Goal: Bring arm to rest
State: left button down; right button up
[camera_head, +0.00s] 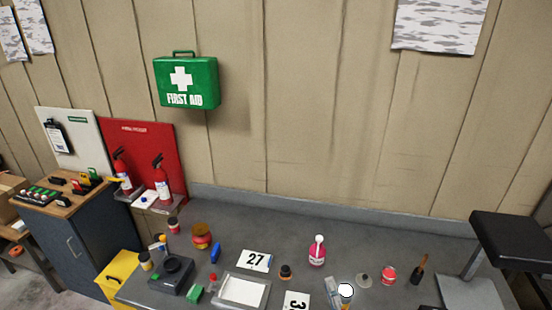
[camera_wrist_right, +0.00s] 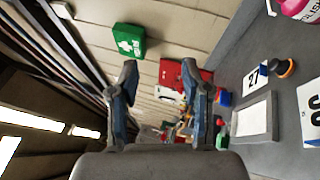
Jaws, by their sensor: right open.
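My right gripper (camera_wrist_right: 158,70) shows in the wrist view with its two blue-grey fingers spread apart and nothing between them. The view is turned sideways, and the fingers point toward the wall and the far end of the workbench. In the head view, a small blue-grey piece (camera_head: 332,290) at the bottom edge looks like part of this gripper, over the grey workbench (camera_head: 330,225). A white round top beside it partly blends with it. The rest of my right arm is out of that frame. My left gripper is in neither view.
The bench holds a pink bottle (camera_head: 317,252), number card 27 (camera_head: 256,261), a tray (camera_head: 240,291), a red jar (camera_head: 389,275), a brush (camera_head: 419,268) and a black-topped stand (camera_head: 512,240). Fire extinguishers (camera_head: 161,184) stand left. A first aid box (camera_head: 186,84) hangs on the wall.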

jog(key=s+d+f+m+g+h, duration=0.3)
jog(key=s+d+f+m+g, duration=0.15)
jog(key=f+m, duration=0.35)
jog(key=s+d+f+m+g+h, duration=0.35)
jog(key=s+f+m, duration=0.2)
jog(key=f, duration=0.35)
jog(key=s+a+f+m+g+y, duration=0.1)
jog(key=s+f+m+g, duration=0.35)
jog(key=s, duration=0.45)
jog(key=s+f+m+g+y, duration=0.1)
jog(key=s+f+m+g, duration=0.2)
jog(key=s+f+g, duration=0.4)
jog(key=s+f+t+b, duration=0.1)
jog(key=s+f+b, duration=0.15)
jog(key=f, duration=1.25)
jog(key=s+f+b, duration=0.1)
jog(key=f+b, duration=0.2)
jog(key=f, duration=1.2)
pick_arm(q)
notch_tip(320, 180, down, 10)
jog(key=b, duration=0.4)
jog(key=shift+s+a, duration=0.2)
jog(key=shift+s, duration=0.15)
pick_arm(e)
jog(key=s+d+f, duration=0.2)
jog(key=s+f, duration=1.5)
jog(key=f, duration=0.3)
jog(key=shift+s+d+f+n+g, duration=0.25)
jog(key=shift+s+f+n+g, duration=0.05)
jog(key=shift+s+g, duration=0.15)
